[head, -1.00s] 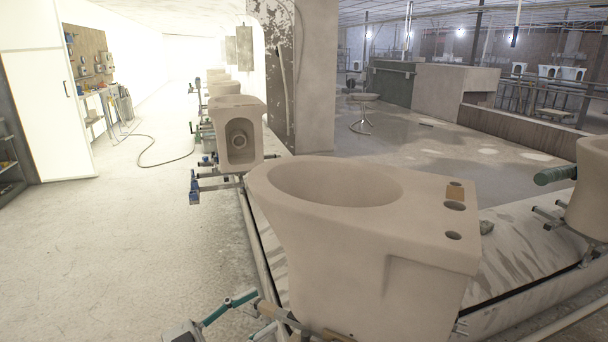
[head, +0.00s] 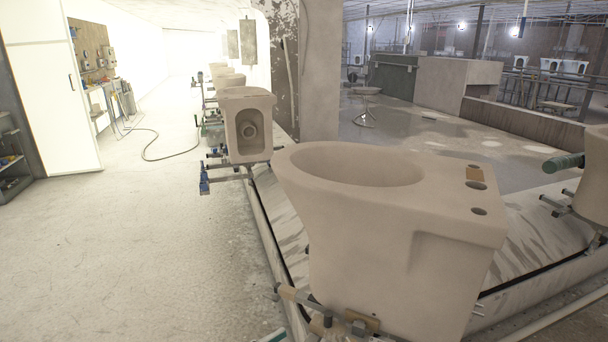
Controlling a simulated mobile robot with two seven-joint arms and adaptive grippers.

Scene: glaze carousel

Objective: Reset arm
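A beige unglazed toilet bowl (head: 390,235) stands large in the front middle of the head view, on a metal holder (head: 345,325) of the carousel. Its oval opening faces up, and the rear deck has a brown rectangular patch and dark holes. More unglazed bowls stand in a row behind it, the nearest being the bowl with a round outlet (head: 248,108). Neither of my grippers shows in the head view. Only a small teal piece (head: 273,337) shows at the bottom edge, and I cannot tell what it belongs to.
Another bowl (head: 592,190) stands at the right edge, beside a green cylinder (head: 564,162). A scuffed pillar (head: 319,70) rises behind the carousel. A hose (head: 165,153) lies on the floor. The pale floor at the left (head: 130,250) is mostly clear.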

